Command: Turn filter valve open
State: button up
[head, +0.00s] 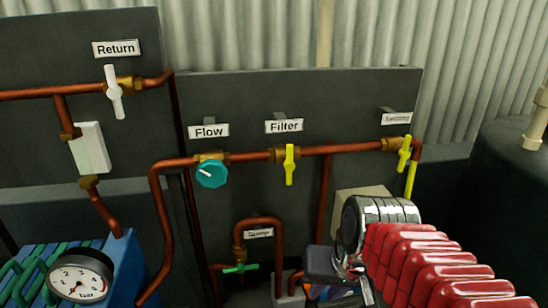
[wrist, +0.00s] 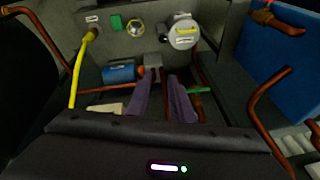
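The filter valve (head: 290,165) has a yellow handle that stands vertical, across the horizontal copper pipe, under the label "Filter" (head: 284,126) in the head view. I cannot make out the filter valve in the wrist view. My gripper (wrist: 161,80) shows two purplish fingers with a gap between them, open and empty. In the head view my arm comes in from the lower right. Its wrist end is below and to the right of the filter valve, apart from it. The fingers are not clear there.
Left of the filter valve is a teal flow knob (head: 211,173); right is another yellow valve handle (head: 404,153). A green sump handle (head: 240,268) sits low. A white return handle (head: 113,92) and a blue unit with a gauge (head: 80,277) are at left. A dark tank (head: 510,180) stands right.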

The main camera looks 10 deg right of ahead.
jog(key=w+m+g+y, duration=0.1)
jog(key=w+m, duration=0.1)
jog(key=m+t+y, duration=0.2)
jog(key=m+y, duration=1.4)
send_near(288, 164)
jog(key=r, duration=0.2)
jog(key=shift+w+d+f, duration=0.15)
jog(key=shift+w+f, duration=0.05)
jog(key=shift+w, duration=0.2)
jog(key=x, duration=1.4)
jog(key=shift+f, duration=0.2)
jog(key=shift+s+d, duration=0.1)
jog(key=shift+c, duration=0.7)
